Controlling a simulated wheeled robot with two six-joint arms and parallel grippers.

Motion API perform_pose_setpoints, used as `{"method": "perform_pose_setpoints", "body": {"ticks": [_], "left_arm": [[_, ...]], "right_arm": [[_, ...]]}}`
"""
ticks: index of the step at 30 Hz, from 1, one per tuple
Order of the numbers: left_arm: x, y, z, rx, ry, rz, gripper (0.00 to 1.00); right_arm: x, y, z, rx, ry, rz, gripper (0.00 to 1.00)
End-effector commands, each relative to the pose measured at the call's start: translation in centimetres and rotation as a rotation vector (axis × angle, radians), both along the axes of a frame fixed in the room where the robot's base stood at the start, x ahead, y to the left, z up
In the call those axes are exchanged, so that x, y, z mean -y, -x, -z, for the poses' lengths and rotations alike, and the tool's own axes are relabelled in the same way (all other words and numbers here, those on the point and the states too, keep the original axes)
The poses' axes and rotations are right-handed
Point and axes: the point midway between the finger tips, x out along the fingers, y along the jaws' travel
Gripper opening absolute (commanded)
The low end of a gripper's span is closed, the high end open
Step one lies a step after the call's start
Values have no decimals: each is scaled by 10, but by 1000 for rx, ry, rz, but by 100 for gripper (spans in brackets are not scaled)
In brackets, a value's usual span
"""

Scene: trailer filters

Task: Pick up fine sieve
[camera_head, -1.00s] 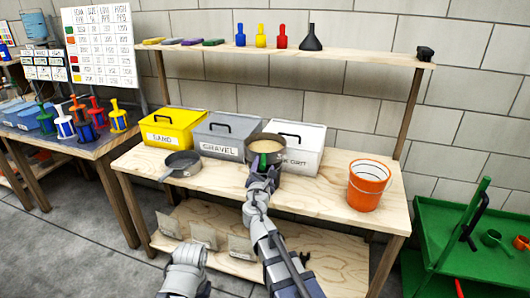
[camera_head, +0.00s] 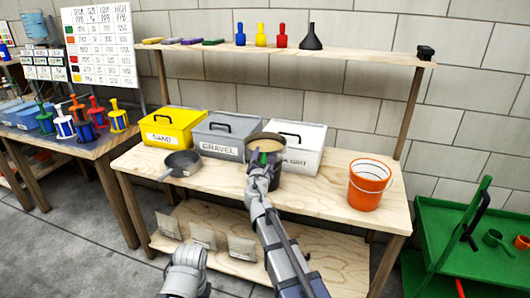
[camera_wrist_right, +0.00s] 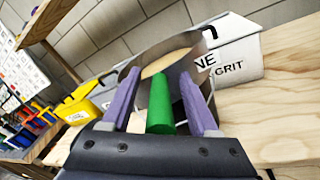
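A round, deep metal sieve (camera_head: 266,140) with a tan inside and a green handle (camera_head: 263,158) stands on the wooden bench, in front of the white bin. I take it as the fine sieve; its mesh is too small to tell. My right gripper (camera_head: 262,167) is at the handle. In the right wrist view, its two purple fingers (camera_wrist_right: 161,104) stand open on either side of the green handle (camera_wrist_right: 160,108), with gaps showing. The sieve (camera_wrist_right: 165,62) lies just beyond. My left arm shows at the bottom, but its fingers do not.
A dark pan-like sieve (camera_head: 182,162) sits at the bench's left. Yellow (camera_head: 172,126), grey (camera_head: 225,135) and white (camera_head: 300,142) bins line the back. An orange bucket (camera_head: 369,186) stands at the right. Bare wood (camera_head: 320,190) lies between sieve and bucket.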

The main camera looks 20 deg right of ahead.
Motion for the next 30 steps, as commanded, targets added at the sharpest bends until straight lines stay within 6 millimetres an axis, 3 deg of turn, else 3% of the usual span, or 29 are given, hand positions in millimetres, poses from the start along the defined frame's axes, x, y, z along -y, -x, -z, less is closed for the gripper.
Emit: {"method": "perform_pose_setpoints", "body": {"ticks": [2,16,30], "left_arm": [[0,0,0,0,0,0,50],[0,0,0,0,0,0,50],[0,0,0,0,0,0,50]], "right_arm": [[0,0,0,0,0,0,52],[0,0,0,0,0,0,0],[0,0,0,0,0,0,0]]}}
